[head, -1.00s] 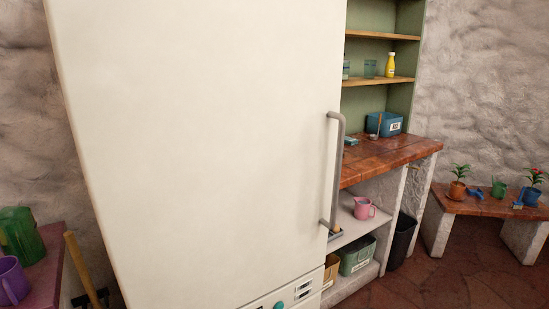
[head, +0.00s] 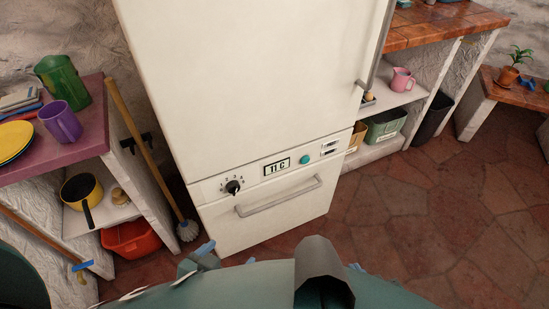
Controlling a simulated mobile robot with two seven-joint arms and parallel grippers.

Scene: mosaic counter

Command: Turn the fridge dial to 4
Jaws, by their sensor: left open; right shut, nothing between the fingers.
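The fridge dial (head: 233,187) is a black knob on the control strip of the white fridge (head: 250,80), with small marks around it. Its exact setting is too small to read. My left gripper (head: 205,258) is low in the head view, below and in front of the fridge, open and apart from the dial. My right gripper (head: 356,267) shows only a small blue tip behind my body; it is shut and empty, away from the fridge.
A grey handle (head: 280,198) crosses the lower drawer below the dial. A long-handled brush (head: 187,228) stands left of the fridge beside a purple-topped counter (head: 75,150). A red bin (head: 130,238) is under that counter. The tiled floor (head: 420,220) at right is clear.

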